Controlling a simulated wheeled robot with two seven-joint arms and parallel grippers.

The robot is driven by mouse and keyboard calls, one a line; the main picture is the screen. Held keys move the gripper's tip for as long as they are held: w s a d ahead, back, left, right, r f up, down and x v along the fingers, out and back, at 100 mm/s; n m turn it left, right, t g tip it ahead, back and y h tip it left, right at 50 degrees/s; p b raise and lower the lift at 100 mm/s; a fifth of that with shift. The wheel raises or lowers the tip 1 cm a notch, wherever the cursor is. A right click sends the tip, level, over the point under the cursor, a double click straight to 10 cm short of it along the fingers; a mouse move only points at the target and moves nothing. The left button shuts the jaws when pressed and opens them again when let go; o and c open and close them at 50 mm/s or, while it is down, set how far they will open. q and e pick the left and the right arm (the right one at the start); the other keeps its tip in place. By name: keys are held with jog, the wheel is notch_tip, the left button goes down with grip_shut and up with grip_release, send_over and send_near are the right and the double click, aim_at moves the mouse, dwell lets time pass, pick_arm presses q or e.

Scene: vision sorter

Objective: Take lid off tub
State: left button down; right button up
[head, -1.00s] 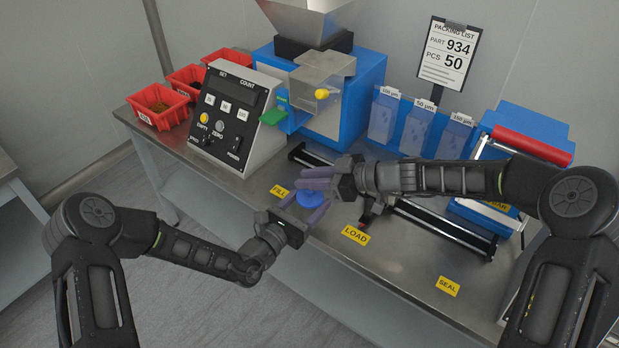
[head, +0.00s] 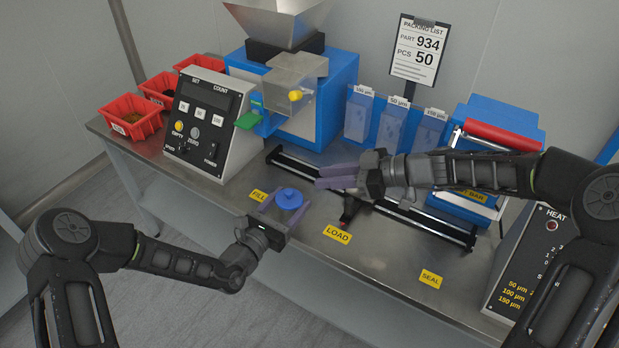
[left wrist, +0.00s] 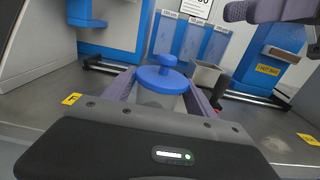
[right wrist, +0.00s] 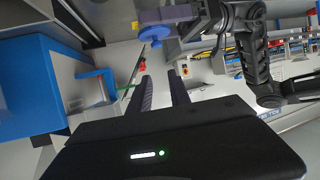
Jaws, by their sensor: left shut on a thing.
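The tub (left wrist: 160,98) is a grey translucent cup between the fingers of my left gripper (head: 276,206). A blue round lid (head: 289,200) with a knob sits on top of it; the lid also shows in the left wrist view (left wrist: 163,78) and the right wrist view (right wrist: 155,34). My left gripper is shut on the tub, near the FILL label. My right gripper (head: 320,177) is to the right of the lid and apart from it. Its fingers are spread and empty, also in the right wrist view (right wrist: 160,80).
Bag pockets (head: 392,125) and a blue sealer unit (head: 490,125) stand at the back. The bench front (head: 380,262) is clear.

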aim_at(283, 210)
pick_arm(q)
jog(key=shift+c, duration=1.1)
grip_release()
jog(key=shift+b+v, duration=0.3)
jog(key=shift+v, duration=3.6)
